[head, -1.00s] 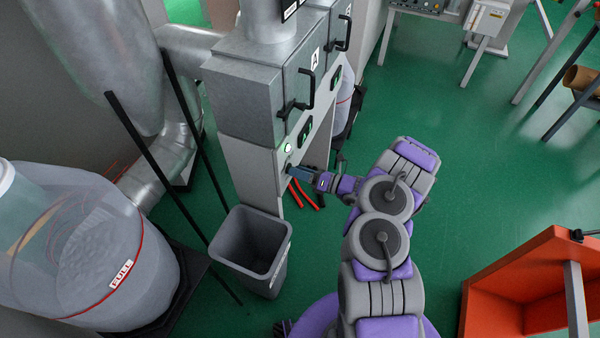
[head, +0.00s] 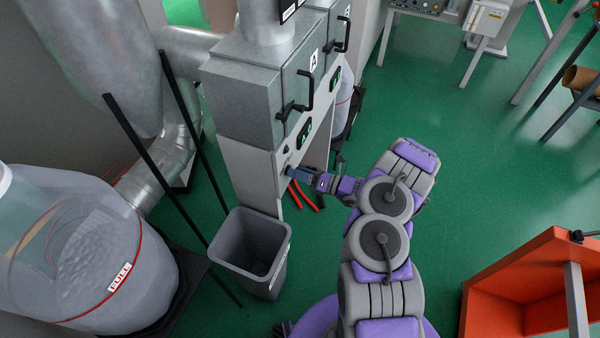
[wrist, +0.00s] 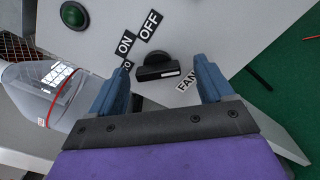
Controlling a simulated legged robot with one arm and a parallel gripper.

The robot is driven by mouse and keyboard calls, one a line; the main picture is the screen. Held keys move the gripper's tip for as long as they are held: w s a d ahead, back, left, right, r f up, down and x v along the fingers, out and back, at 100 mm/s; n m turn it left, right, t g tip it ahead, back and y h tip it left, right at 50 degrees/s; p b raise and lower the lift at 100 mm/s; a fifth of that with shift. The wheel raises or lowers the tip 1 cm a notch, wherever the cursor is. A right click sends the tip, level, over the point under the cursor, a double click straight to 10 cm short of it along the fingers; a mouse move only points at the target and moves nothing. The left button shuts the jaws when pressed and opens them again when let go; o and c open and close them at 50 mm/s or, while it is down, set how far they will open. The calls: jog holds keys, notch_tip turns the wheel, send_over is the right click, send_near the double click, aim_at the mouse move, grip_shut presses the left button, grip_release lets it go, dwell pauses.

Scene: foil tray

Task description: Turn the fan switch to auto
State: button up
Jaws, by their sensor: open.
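The fan switch (wrist: 157,72) is a black rotary knob on a grey panel. Labels ON, OFF and FAN surround it; another label ending in "TO" is partly hidden behind the left finger. The knob's bar lies nearly level in the wrist view, its left end towards that label and a pale mark on its right part. My gripper (wrist: 161,68) is open, its blue fingers on either side of the knob, with gaps visible. In the head view my gripper (head: 291,172) is at the front panel of the grey machine (head: 243,102), hiding the knob.
A green lamp (wrist: 75,15) on the panel looks unlit. A grey bin (head: 250,250) stands below, left of my arm. Black handles (head: 297,105) stick out above.

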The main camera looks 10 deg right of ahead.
jog(key=p+v, duration=0.4)
jog(key=v, duration=1.3)
jog(key=shift+d, duration=0.2)
jog(key=shift+a, duration=0.1)
